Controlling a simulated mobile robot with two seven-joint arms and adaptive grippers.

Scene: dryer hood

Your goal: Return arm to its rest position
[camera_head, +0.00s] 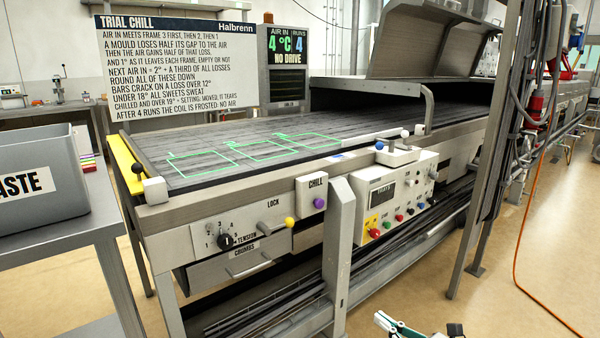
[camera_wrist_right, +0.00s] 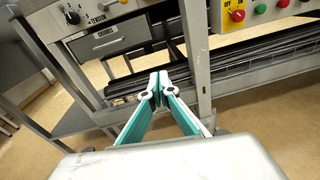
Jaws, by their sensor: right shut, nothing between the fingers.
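My right gripper (camera_head: 418,328) shows at the bottom edge of the head view, low in front of the machine. In the right wrist view its white and teal fingers (camera_wrist_right: 158,88) meet at the tips, shut and empty. They are near a grey upright post (camera_wrist_right: 196,60) of the machine and a dark lower rail; contact cannot be told. My left gripper is not in view. The long conveyor machine (camera_head: 240,195) has a belt (camera_head: 330,130) with several green outlined frames and a raised hood (camera_head: 435,40).
The machine front carries a tension knob (camera_head: 226,241), a yellow-tipped lock lever (camera_head: 288,222), a purple chill button (camera_head: 319,203) and a control box (camera_head: 395,195). A grey waste bin (camera_head: 40,185) stands left. An orange cable (camera_head: 530,240) crosses the floor at right. Open floor (camera_head: 480,310) lies in front.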

